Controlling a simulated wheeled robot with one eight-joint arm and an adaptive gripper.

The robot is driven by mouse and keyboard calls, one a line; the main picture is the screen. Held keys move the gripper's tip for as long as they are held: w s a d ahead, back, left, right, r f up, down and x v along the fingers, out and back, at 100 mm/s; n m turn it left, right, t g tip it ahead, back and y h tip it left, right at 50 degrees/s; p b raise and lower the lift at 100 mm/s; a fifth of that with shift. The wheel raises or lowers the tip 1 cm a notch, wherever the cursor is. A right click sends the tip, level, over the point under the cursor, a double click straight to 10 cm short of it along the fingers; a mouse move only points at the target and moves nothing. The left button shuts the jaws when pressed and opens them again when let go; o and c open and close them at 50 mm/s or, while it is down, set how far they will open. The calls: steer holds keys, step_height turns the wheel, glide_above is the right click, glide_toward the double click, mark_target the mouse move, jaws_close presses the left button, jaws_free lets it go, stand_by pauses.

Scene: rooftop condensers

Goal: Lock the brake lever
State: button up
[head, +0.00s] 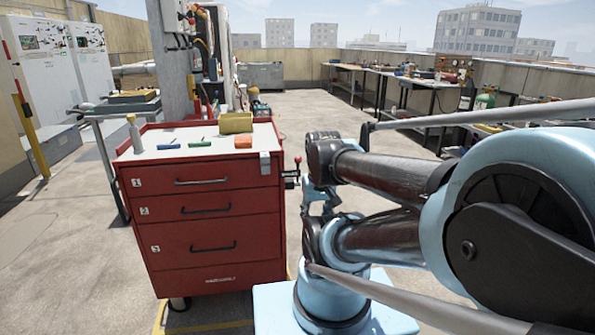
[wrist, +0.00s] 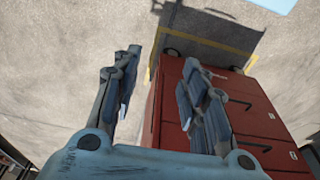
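The red tool cart (head: 210,230) stands left of centre in the head view, with three numbered drawers facing me. A small dark lever with a red knob (head: 297,161), which looks like the brake lever, sticks out at the cart's right side. Its lower part is partly hidden by my arm, and I cannot tell its exact position. In the wrist view my gripper (wrist: 162,62) is open, its two fingers wide apart with nothing between them. The cart also shows there (wrist: 172,115), behind and beside the right finger. I cannot make out the lever in the wrist view.
A pillar (head: 173,65) rises behind. Workbenches (head: 430,82) line the back right. Yellow floor lines (head: 205,328) run under the cart. Open floor (head: 300,110) lies behind it.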

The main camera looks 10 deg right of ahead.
steer(key=shift+s+r, duration=0.4)
steer(key=shift+r, duration=0.05)
steer(key=c, duration=0.9)
steer(key=shift+m+g, duration=0.3)
steer(key=w+r, duration=0.8)
steer(key=shift+w+d+r, duration=0.15)
steer(key=shift+w+r, duration=0.1)
jaws_close()
steer(key=w+r, duration=0.3)
steer(key=w, duration=0.7)
steer(key=w+d+r+m+g, duration=0.1)
steer(key=w+r, duration=0.2)
steer(key=w, duration=0.8)
steer(key=w+d+r+g, duration=0.1)
steer(key=w+r, duration=0.3)
steer(key=w, duration=0.7)
steer(key=shift+d+m+y, duration=0.2)
steer(key=shift+m+y, duration=0.1)
steer(key=shift+m, duration=0.1)
